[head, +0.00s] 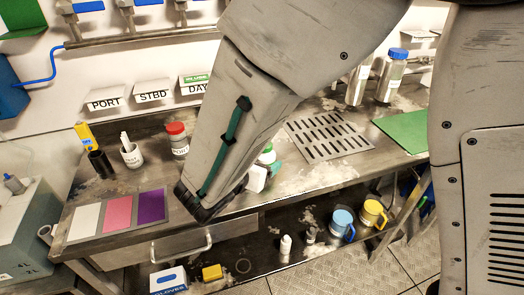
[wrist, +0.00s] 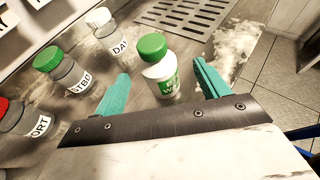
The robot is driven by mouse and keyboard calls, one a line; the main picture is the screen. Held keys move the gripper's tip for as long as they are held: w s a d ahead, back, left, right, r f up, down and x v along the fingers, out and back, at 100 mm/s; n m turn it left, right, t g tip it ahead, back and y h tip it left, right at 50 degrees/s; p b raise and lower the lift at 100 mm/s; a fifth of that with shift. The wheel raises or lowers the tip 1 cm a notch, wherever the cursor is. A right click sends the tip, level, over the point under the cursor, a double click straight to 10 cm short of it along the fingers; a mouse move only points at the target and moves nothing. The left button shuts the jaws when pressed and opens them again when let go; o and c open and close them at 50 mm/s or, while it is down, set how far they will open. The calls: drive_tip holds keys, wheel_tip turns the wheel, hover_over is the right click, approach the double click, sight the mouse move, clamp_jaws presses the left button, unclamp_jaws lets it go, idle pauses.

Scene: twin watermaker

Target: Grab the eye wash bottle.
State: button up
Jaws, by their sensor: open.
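A small white bottle with a green cap and a green label, which fits the eye wash bottle, stands upright on the metal bench in the wrist view (wrist: 158,68). My gripper (wrist: 161,74) is open, with one teal finger on each side of the bottle in that view. No finger visibly touches it, and I cannot tell how deep it sits between them. In the head view my arm covers most of this spot. A green cap (head: 267,155) shows just behind my gripper there.
Jars labelled DAY (wrist: 113,38), STBD (wrist: 65,72) and PORT (wrist: 20,118) stand left of the bottle in the wrist view. A slotted drain plate (head: 327,138) lies to the right on the bench. Blue (head: 342,223) and yellow (head: 373,213) mugs stand on the lower shelf.

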sight(268, 154)
drive_tip(key=shift+w+d+f, duration=0.25)
drive_tip(key=shift+w+d, duration=0.1)
drive_tip(key=shift+w, duration=0.15)
drive_tip(key=shift+a+x, duration=0.15)
drive_tip(key=shift+x, duration=1.25)
drive_tip(key=shift+a+x, duration=0.15)
drive_tip(key=shift+x, duration=1.25)
drive_tip(key=shift+w+f, duration=0.1)
drive_tip(key=shift+f, duration=0.05)
drive_tip(key=shift+c, duration=0.3)
drive_tip(key=c, duration=1.1)
